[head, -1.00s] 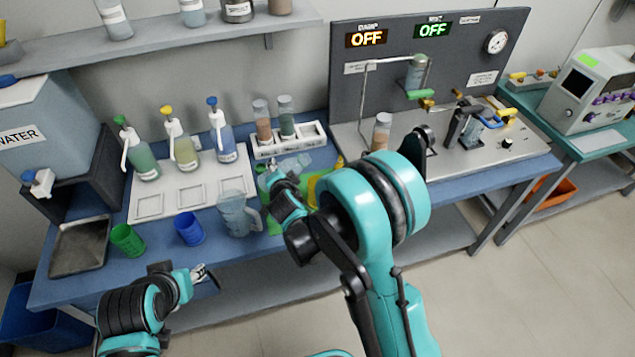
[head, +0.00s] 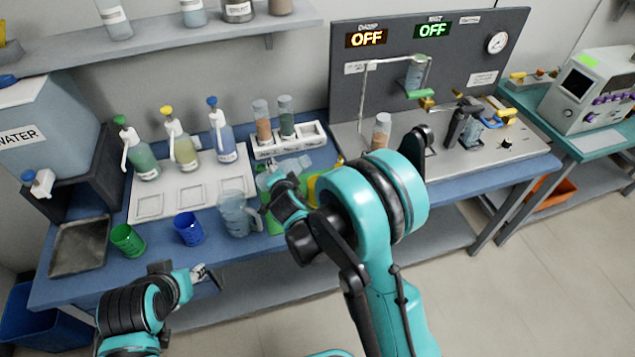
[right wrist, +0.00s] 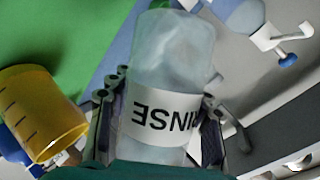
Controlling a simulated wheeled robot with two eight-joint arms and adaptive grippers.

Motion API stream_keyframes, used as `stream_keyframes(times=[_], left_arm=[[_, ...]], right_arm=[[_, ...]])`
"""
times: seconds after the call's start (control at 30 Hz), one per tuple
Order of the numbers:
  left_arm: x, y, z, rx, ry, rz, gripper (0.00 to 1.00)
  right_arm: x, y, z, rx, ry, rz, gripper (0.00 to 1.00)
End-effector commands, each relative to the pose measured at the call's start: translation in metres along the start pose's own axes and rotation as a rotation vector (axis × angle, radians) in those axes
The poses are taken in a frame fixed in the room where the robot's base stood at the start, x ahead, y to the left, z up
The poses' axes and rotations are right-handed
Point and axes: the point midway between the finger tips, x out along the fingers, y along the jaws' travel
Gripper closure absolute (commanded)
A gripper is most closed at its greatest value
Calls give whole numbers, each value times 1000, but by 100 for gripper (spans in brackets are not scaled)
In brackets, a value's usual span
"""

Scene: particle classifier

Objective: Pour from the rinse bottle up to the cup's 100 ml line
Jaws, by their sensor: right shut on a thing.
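The rinse bottle (right wrist: 172,60) is pale and translucent, with a white RINSE label that reads upside down in the right wrist view. My right gripper (right wrist: 160,115) is shut on it, one finger on each side. In the head view the bottle (head: 290,165) looks tilted above the bench, partly hidden by my right gripper (head: 277,180). A yellow cup (right wrist: 40,110) with scale marks stands close beside the bottle; my arm mostly hides it in the head view (head: 313,188). Its liquid level cannot be made out. My left gripper (head: 203,273) is apart, near the bench's front edge; its fingers are too small to judge.
A green cup (head: 127,240), a blue cup (head: 189,230) and a clear jug (head: 234,215) stand along the front. A vial rack (head: 315,135) and a panelled apparatus (head: 460,140) are further right.

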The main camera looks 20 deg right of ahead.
Motion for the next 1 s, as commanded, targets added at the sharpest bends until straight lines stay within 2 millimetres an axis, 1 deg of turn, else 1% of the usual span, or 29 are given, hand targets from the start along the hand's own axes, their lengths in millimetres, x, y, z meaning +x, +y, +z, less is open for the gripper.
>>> stream_keyframes(times=[1.0], left_arm=[[-1, 0, -1, 0, 0, 0, 60]], right_arm=[[0, -3, 3, 73, -24, -31, 100]])
